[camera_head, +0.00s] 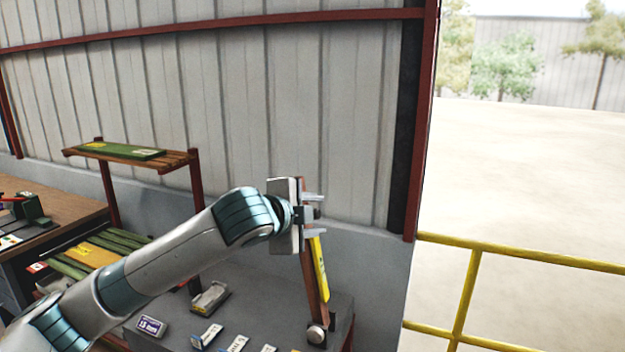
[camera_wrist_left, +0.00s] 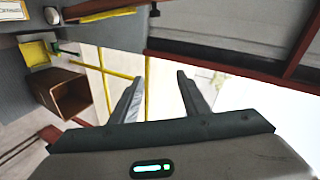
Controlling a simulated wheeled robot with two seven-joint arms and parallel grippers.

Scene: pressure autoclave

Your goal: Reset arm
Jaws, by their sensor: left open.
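My left arm (camera_head: 170,255) reaches in from the left in the head view, stretched out above a grey table. My left gripper (camera_head: 318,215) is at its end, in front of a red-brown post with a yellow strip (camera_head: 319,268). In the left wrist view the two fingers of the left gripper (camera_wrist_left: 160,92) stand apart with nothing between them. Behind them show a yellow railing and bright ground. My right gripper is in neither view.
The grey table (camera_head: 262,295) holds a small tray (camera_head: 210,298) and several labelled blocks. A wooden shelf (camera_head: 175,162) stands behind at left. A yellow railing (camera_head: 520,254) runs at right. In the left wrist view a brown open box (camera_wrist_left: 62,93) shows at left.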

